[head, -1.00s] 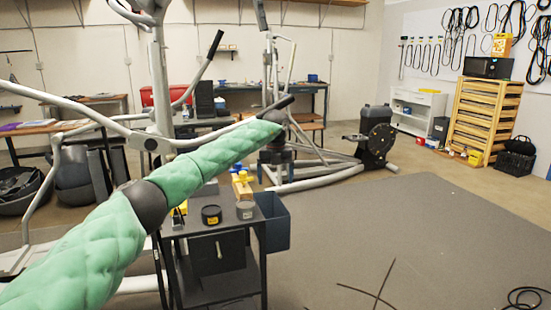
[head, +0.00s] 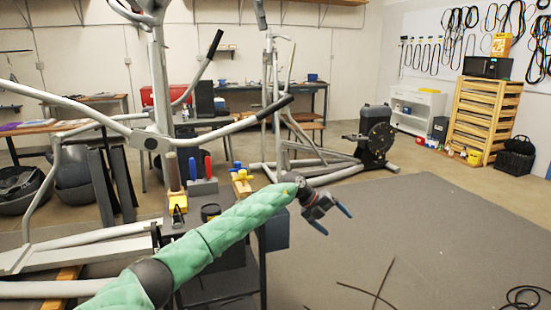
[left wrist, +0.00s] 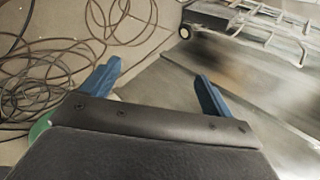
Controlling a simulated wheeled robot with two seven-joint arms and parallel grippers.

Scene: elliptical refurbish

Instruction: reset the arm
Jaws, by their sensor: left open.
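My left arm, in a green quilted sleeve, reaches in from the bottom left of the head view. My left gripper (head: 331,213) is at its end, right of the small black cart, above the grey mat (head: 450,220). Its two blue fingers are apart with nothing between them. In the left wrist view the gripper (left wrist: 154,88) also shows open and empty. My right gripper is in neither view.
A dark cart (head: 228,285) with tools stands beneath my left arm. A grey elliptical machine (head: 160,100) stands at the left, its handlebar reaching over the cart. Black cables (head: 375,290) lie on the mat; more cables (left wrist: 40,75) show in the wrist view. The mat's middle is clear.

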